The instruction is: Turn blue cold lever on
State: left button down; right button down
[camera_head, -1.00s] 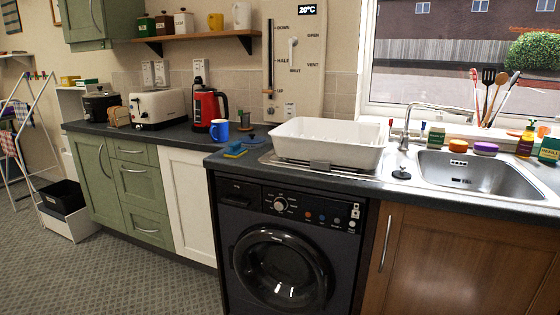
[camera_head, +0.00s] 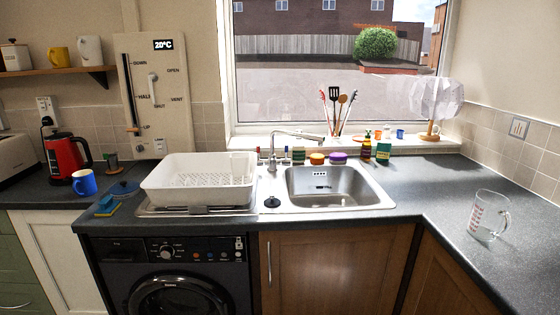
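The chrome tap (camera_head: 272,152) stands behind the sink (camera_head: 330,187), with its spout reaching to the right over the basin. A small upright piece with a blue mark (camera_head: 287,154), possibly the cold lever, is just right of the tap's base. A similar piece with a reddish mark (camera_head: 259,156) is left of it. Both are too small to tell how they are turned. No water is visible from the spout. Neither of my grippers is in view.
A white dish rack (camera_head: 200,182) stands left of the sink. Sponges, bottles and boxes line the sink's back edge. A glass measuring jug (camera_head: 489,216) stands on the right worktop, otherwise largely clear. A blue mug (camera_head: 85,183) and red kettle (camera_head: 66,156) are at left.

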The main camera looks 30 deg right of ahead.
aim_at(286, 161)
jog(key=z, duration=0.8)
jog(key=i, duration=0.8)
jog(key=z, duration=0.55)
